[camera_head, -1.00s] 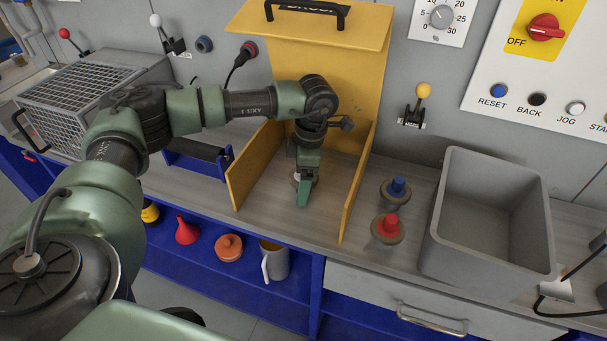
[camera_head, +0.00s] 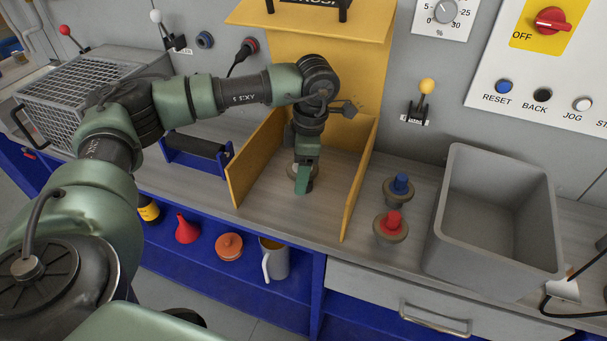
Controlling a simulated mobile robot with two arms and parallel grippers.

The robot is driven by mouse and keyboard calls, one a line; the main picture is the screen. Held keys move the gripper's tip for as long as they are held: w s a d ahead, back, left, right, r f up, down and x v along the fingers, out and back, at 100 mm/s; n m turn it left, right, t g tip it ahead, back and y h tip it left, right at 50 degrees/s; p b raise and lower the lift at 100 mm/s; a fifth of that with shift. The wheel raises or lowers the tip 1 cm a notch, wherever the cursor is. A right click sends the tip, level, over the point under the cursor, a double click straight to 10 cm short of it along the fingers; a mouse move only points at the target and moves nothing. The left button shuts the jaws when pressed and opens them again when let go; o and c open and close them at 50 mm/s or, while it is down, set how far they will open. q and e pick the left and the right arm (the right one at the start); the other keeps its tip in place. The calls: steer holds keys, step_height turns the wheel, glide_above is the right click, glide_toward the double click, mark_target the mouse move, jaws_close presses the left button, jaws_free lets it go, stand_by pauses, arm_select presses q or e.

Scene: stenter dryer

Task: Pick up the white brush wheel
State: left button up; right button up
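My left gripper (camera_head: 303,182) points down inside the yellow open-front housing (camera_head: 243,172), between its two side walls. A pale round piece, apparently the white brush wheel (camera_head: 291,171), shows at the gripper's fingers on the housing floor. Most of it is hidden behind the gripper, so I cannot tell whether the fingers are closed on it. Two similar wheels stand outside the housing to the right, one with a blue hub (camera_head: 400,184) and one with a red hub (camera_head: 392,222). My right gripper is not in view.
A grey bin (camera_head: 495,260) stands right of the wheels. A wire-mesh box (camera_head: 75,100) and a black roller on a blue stand (camera_head: 195,147) are to the left. The shelf below holds a red funnel (camera_head: 187,229), an orange container (camera_head: 229,246) and a mug (camera_head: 276,262).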

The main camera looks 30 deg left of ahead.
arm_select(q)
steer(key=s+d+b, duration=0.3)
steer(key=s, duration=1.2)
steer(key=shift+s+d, duration=0.35)
steer(key=shift+s, duration=0.05)
steer(key=o, duration=0.9)
steer(key=c, duration=1)
steer(key=shift+r, duration=0.95)
